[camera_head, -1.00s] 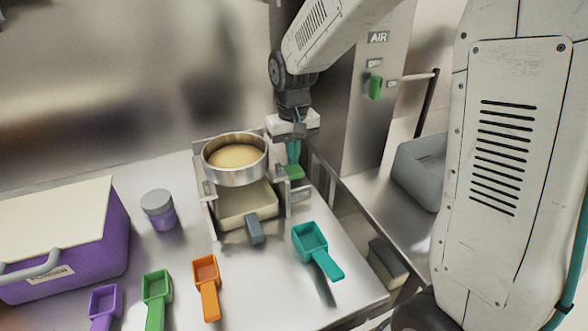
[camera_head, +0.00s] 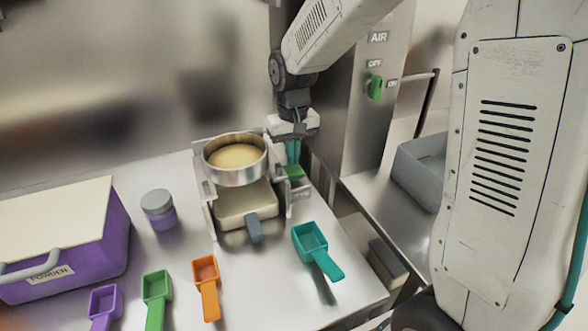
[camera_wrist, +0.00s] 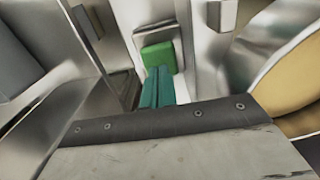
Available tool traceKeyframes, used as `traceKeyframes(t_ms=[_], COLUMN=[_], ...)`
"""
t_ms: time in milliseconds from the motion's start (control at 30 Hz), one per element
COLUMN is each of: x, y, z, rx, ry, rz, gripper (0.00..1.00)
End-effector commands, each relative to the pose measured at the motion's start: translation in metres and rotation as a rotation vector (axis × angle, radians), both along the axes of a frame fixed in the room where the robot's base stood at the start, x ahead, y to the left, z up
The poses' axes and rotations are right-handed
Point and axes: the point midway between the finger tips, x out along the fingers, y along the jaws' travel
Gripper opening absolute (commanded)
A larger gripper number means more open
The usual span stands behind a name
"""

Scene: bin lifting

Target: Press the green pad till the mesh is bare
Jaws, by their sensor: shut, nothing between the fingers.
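The green pad (camera_head: 293,171) sits on the right side of the sieve stand. It also shows in the wrist view (camera_wrist: 158,56), just beyond my fingertips. My gripper (camera_head: 293,160) is shut and empty, pointing down with its teal fingers (camera_wrist: 158,88) at the pad. I cannot tell whether the tips touch it. The round metal sieve (camera_head: 234,172) is held in the stand and has tan powder (camera_head: 236,156) in it. The powder covers the mesh, so no bare mesh shows. A shallow pale tray (camera_head: 240,208) with a grey handle lies below the sieve.
A purple powder bin (camera_head: 105,245) stands at the left, beside a grey-lidded jar (camera_head: 158,209). Orange (camera_head: 207,285), green (camera_head: 156,295), purple (camera_head: 104,305) and teal (camera_head: 315,245) scoops lie in front. A panel marked AIR (camera_head: 375,60) and a grey bin (camera_head: 420,170) are at the right.

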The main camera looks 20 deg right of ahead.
Motion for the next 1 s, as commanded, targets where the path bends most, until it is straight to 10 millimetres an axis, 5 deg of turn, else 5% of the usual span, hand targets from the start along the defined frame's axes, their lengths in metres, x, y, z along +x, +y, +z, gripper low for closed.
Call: traceKeyframes(t_ms=[633,1000], x=[0.0,0.0], y=[0.0,0.0], z=[-0.026,-0.012], rx=[0.0,0.0], ry=[0.0,-0.001], rz=[0.0,0.0], gripper=[0.0,0.0])
